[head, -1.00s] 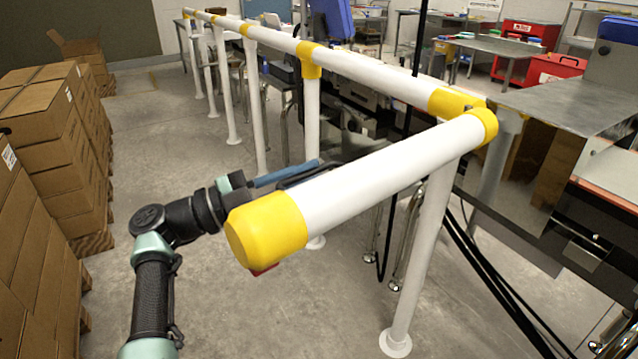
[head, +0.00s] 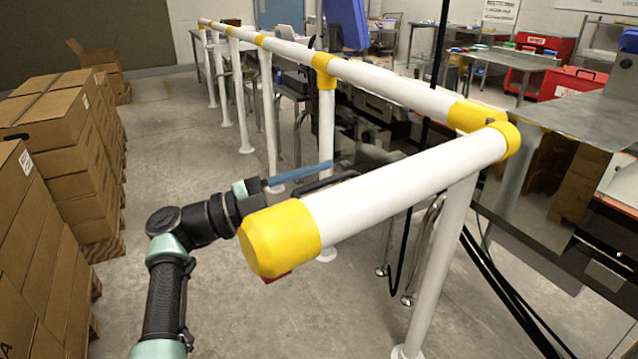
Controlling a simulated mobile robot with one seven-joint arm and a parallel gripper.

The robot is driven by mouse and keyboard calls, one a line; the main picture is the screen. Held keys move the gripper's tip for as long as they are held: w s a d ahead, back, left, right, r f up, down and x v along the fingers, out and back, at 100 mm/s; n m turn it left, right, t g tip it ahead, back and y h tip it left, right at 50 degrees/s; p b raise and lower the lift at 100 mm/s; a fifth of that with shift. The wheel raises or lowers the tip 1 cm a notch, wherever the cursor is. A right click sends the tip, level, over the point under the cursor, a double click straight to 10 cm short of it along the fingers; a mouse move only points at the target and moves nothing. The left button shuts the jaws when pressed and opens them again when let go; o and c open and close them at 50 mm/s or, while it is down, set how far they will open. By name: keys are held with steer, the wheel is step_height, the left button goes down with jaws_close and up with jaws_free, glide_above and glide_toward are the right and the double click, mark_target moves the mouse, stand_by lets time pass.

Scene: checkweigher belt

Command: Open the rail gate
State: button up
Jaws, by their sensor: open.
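The rail gate (head: 400,190) is a thick white bar with a yellow end cap (head: 278,240). It juts from the yellow joint (head: 508,138) at the near end of the rail toward me and to the left, at an angle to the rail. My gripper (head: 290,182) is at the free end of the gate, mostly behind the bar. A blue finger shows above the bar's far side, and a small red part shows below the cap. The jaws are open. The bar hides most of the gripper, so I cannot tell whether it touches the gate.
A long white rail (head: 390,88) on posts runs to the back left. Stacked cartons (head: 60,170) stand on the left. A metal-topped machine (head: 580,110) is at the right. Bare grey floor (head: 300,320) lies under and in front of the gate.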

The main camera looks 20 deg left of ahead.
steer(key=shift+a, duration=0.1)
steer(key=b+v, duration=0.4)
steer(key=v, duration=0.8)
steer(key=shift+s+a, duration=0.25)
steer(key=shift+a, duration=0.05)
steer(key=shift+f, duration=0.15)
